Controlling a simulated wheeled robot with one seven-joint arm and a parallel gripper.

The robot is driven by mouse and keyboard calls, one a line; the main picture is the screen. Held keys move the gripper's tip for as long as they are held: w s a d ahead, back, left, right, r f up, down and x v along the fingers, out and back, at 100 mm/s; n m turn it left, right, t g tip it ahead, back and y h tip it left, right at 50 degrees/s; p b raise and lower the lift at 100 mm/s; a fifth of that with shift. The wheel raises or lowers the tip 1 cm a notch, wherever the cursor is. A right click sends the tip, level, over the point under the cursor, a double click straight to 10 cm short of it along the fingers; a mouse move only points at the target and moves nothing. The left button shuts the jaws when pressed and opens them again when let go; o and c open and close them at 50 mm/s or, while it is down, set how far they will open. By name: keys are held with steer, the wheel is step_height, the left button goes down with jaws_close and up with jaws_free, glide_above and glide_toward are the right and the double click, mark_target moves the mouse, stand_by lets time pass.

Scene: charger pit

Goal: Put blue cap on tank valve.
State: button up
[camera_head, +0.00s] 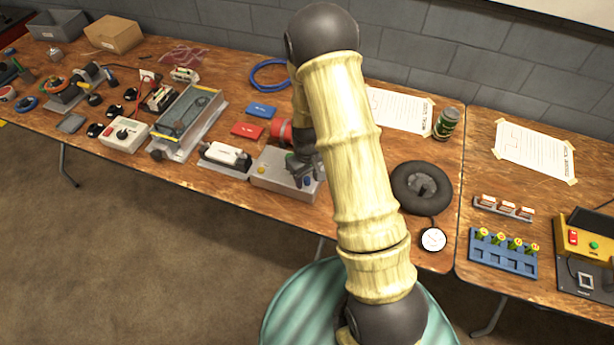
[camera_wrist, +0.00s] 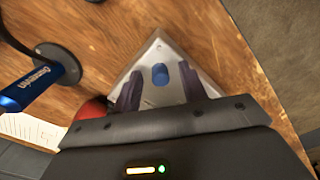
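A small blue cylinder, which looks like the blue cap (camera_wrist: 160,74), stands on a grey metal box between my fingertips in the wrist view. It also shows as a blue spot in the head view (camera_head: 307,181). My gripper (camera_wrist: 159,87) is open, with one dark finger on each side of the cap; contact cannot be seen. In the head view my gripper (camera_head: 301,168) is over the grey box (camera_head: 270,185), partly hidden by my arm. A red rounded body, perhaps the tank (camera_head: 280,131), lies just behind the box, partly covered. I cannot make out its valve.
A yellow knob (camera_head: 262,170) is on the grey box. A black tyre (camera_head: 422,187) with a white gauge (camera_head: 433,240) lies to the right. A green can (camera_head: 446,123) stands behind.

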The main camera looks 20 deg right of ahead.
step_height(320, 180, up, 18)
steer(key=shift+f, duration=0.25)
stand_by(0.4)
steer(key=shift+o, duration=0.2)
steer(key=shift+a+f+b, duration=0.2)
steer(key=shift+f+b, duration=0.1)
steer(key=shift+b, duration=0.35)
stand_by(1.7)
steer(key=shift+w+a+r, duration=0.2)
steer(key=shift+a+r, duration=0.05)
steer(key=shift+r, duration=0.2)
glide_above(305, 180)
step_height(305, 180, down, 12)
steer(key=shift+w+f+b, duration=0.1)
steer(key=shift+b, duration=0.25)
stand_by(0.4)
steer(key=shift+f, duration=0.1)
